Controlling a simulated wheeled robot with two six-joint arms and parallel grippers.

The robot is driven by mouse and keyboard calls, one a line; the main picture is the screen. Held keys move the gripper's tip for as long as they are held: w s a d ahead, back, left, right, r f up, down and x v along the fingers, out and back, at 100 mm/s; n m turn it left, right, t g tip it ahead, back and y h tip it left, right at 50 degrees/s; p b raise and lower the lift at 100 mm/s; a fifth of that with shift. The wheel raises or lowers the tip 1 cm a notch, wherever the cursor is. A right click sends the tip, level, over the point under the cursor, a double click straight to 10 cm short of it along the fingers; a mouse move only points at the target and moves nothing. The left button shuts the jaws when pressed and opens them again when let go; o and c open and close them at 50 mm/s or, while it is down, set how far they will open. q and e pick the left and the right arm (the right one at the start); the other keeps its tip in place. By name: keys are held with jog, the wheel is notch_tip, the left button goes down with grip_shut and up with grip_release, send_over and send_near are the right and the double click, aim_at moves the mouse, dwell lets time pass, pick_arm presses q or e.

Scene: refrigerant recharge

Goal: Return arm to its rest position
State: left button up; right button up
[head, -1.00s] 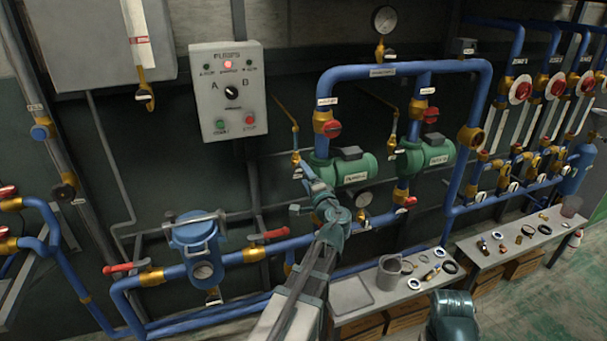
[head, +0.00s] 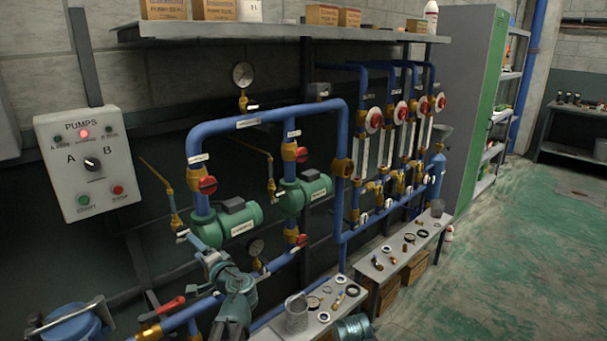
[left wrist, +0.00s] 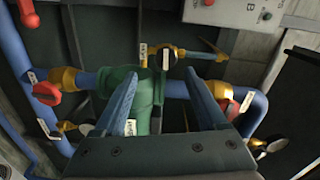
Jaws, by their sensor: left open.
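My left gripper (head: 190,263) is at the lower left of the head view, in front of the pipework and just below the nearer green pump (head: 240,217). In the left wrist view its two blue-grey fingers (left wrist: 161,100) stand wide apart with nothing held. A green pump body (left wrist: 148,90) shows behind and between them; whether a finger touches it I cannot tell. A teal rounded part of my right arm (head: 354,329) shows at the bottom edge of the head view. My right gripper is out of view.
Blue pipes (head: 270,117) with red-handled valves are close around the left gripper. The pump control box (head: 87,163) is at left. Green floor (head: 500,270) at right is clear.

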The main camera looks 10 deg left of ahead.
pick_arm(q)
jog(key=s+d+f+g+h+p, duration=0.3)
jog(key=s+d, duration=0.4)
jog(key=d, duration=0.3)
jog(key=s+d+f+n+g+h+p, duration=0.1)
jog(key=s+d+f+g+h+p, duration=0.2)
jog(key=s+d, duration=0.4)
jog(key=s+d+f+n+g+h+p, duration=0.1)
jog(key=s+d+f+g+h+p, duration=0.2)
jog(key=d, duration=1.1)
jog(key=s+f+g+h, duration=0.2)
jog(key=s+h, duration=0.1)
jog(key=s, duration=0.2)
jog(key=shift+f+g, duration=0.15)
jog(key=shift+g, duration=0.15)
